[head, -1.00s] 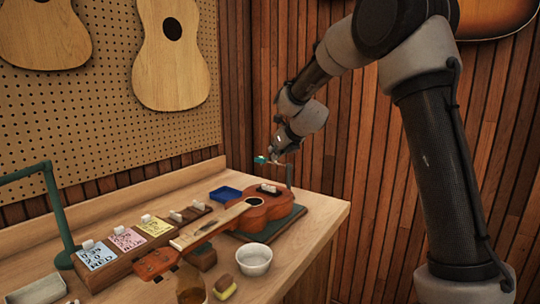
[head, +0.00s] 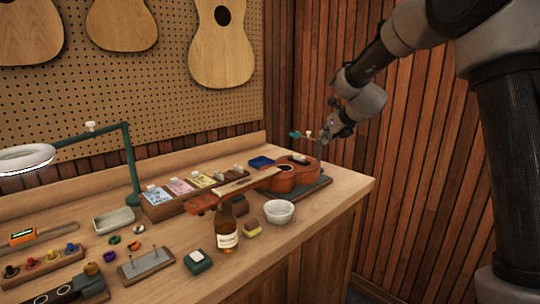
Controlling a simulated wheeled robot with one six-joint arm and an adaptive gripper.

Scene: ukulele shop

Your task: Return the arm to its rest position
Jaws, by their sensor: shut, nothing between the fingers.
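My arm reaches in from the right side of the head view, and its end is over the far right part of the workbench (head: 335,203). My gripper (head: 298,135) is small in the picture, above and behind the ukulele (head: 290,177), apart from it. It is shut with nothing visible held. The ukulele lies on a dark green mat (head: 318,189), its neck pointing left toward the wooden card rack. Fine detail of the fingers is too small to make out.
A green lamp (head: 131,165) stands left. The wood-panelled wall is close behind my arm.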

